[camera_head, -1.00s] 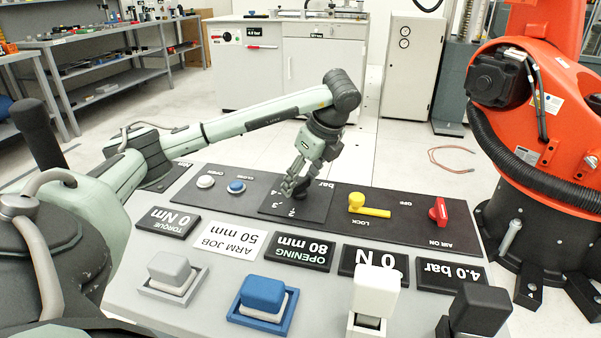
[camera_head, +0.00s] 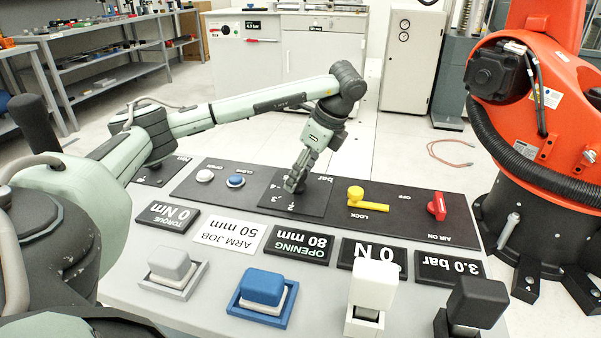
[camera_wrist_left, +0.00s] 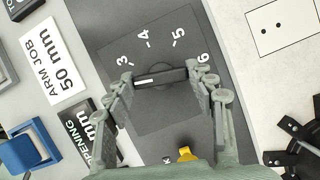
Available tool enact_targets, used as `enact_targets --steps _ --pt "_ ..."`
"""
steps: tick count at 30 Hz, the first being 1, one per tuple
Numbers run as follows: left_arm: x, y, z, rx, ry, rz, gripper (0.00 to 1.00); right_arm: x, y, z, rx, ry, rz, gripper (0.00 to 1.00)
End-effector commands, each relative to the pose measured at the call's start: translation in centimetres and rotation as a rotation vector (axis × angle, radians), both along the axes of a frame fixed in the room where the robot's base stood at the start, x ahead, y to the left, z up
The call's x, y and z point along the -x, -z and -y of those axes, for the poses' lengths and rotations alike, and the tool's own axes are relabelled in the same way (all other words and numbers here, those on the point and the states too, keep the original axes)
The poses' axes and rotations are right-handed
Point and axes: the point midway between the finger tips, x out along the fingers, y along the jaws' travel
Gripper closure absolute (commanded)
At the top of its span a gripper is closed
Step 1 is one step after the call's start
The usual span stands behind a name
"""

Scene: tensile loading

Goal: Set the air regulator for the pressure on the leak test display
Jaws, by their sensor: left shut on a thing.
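The air regulator is a black bar knob (camera_wrist_left: 162,77) on a dark dial plate (camera_wrist_left: 160,108) with a printed bar scale. My left gripper (camera_head: 294,186) comes down on it from above. In the left wrist view, the left gripper's fingers (camera_wrist_left: 165,85) are shut on the knob's two ends. The knob's white mark lies at its left end, near the 3. The panel's pressure readout (camera_head: 450,268) shows 3.0 bar. A small black display (camera_head: 262,25) on the white cabinet at the back appears to read 4.0 bar. My right gripper is out of view.
A yellow lock lever (camera_head: 368,199) and a red air handle (camera_head: 437,206) stand right of the dial. White (camera_head: 205,176) and blue (camera_head: 236,181) buttons lie left of it. Several large switches line the front. An orange robot (camera_head: 545,110) stands at the right.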

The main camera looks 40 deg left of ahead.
Motion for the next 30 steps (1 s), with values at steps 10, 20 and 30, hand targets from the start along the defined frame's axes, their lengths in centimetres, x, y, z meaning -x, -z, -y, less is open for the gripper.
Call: enact_targets --steps 10,20,30 --pt "0.0 0.0 0.1 0.001 0.002 0.0 0.24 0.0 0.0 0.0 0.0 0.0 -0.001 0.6" --pt "-0.2 -0.8 0.4 0.001 0.003 0.003 0.24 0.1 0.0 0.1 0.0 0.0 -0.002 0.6" --pt "-0.7 -5.3 2.0 -0.001 0.004 0.006 0.24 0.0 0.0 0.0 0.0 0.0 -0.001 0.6"
